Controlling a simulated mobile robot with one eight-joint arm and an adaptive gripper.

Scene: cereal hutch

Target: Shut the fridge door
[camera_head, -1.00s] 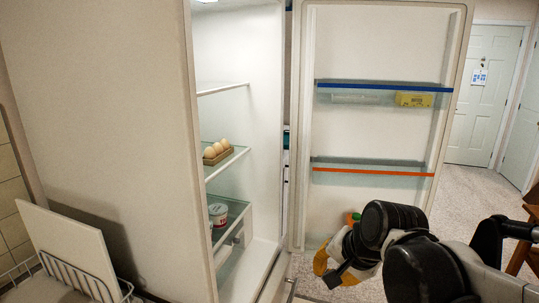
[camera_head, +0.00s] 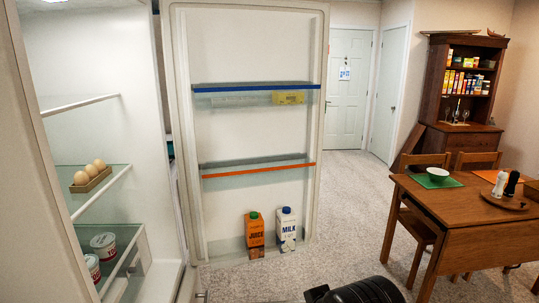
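The fridge door (camera_head: 250,130) stands wide open, its inner side facing me. A blue-edged shelf and an orange-edged shelf cross it. A juice carton (camera_head: 255,235) and a milk carton (camera_head: 286,230) stand upright at its bottom. The fridge body (camera_head: 90,60) is at the left, its interior open to view. A black part of my arm shows at the bottom edge, right of the door and apart from it in the picture. My gripper is not in view.
Eggs (camera_head: 90,172) and tubs (camera_head: 103,245) sit on the fridge shelves. A wooden table (camera_head: 455,215) with chairs stands at the right, a hutch (camera_head: 465,95) behind it. Carpet (camera_head: 350,200) between door and table is clear.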

